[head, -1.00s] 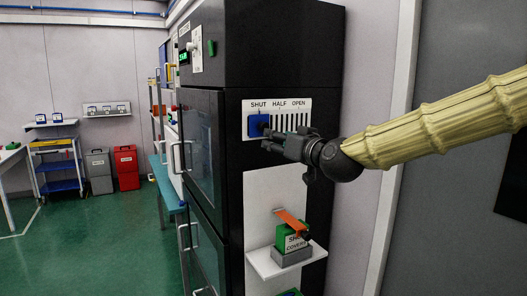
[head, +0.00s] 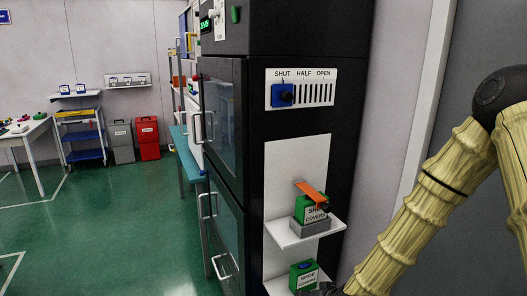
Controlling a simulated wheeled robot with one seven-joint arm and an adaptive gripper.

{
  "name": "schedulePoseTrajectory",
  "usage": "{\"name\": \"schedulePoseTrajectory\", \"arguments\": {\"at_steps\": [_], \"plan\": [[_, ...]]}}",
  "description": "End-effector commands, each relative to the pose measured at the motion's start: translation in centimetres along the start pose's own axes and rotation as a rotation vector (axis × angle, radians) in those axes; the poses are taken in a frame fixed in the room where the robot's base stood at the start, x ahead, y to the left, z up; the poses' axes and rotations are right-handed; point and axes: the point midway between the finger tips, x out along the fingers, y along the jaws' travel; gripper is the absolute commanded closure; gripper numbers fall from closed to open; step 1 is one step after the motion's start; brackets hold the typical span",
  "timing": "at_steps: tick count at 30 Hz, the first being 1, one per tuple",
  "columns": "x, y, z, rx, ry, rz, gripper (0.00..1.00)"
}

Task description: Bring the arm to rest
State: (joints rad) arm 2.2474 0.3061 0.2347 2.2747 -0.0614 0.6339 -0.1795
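My arm, in a yellowish ribbed sleeve, comes in at the right of the head view and bends down to the bottom edge. A small dark part of my gripper (head: 326,288) shows at the bottom edge, beside the lower green box. The rest is cut off, so its fingers cannot be made out. The blue slider knob (head: 283,95) on the white slotted plate (head: 318,74) stands at the left end, under SHUT. My gripper is well below the knob and apart from it.
A black cabinet (head: 362,75) with glass doors holds the plate. Bins, a blue cart and a table stand at the back left. The green floor at left is clear.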

Motion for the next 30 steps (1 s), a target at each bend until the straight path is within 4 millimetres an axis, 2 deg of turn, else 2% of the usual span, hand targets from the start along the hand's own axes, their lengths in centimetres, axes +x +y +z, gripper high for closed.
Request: {"name": "schedulePoseTrajectory", "arguments": {"at_steps": [1,8,12,14,18,21,24,27,30], "plan": [[0.5,0.8,3.1,0.005,-0.048,0.016,0.51],[1.2,4.2,15.9,0.036,-0.244,0.096,0.51],[0.4,5.9,23.3,0.047,-0.363,0.148,0.51],[-0.2,6.6,26.4,0.052,-0.412,0.172,0.51],[-2.3,8.2,32.9,0.060,-0.522,0.224,0.51],[-4.1,9.1,36.7,0.064,-0.588,0.255,0.51],[-5.5,9.8,39.3,0.066,-0.634,0.277,0.51],[-6.5,10.3,40.9,0.068,-0.662,0.291,0.51],[-7.0,10.6,41.6,0.070,-0.673,0.295,0.51]]}}
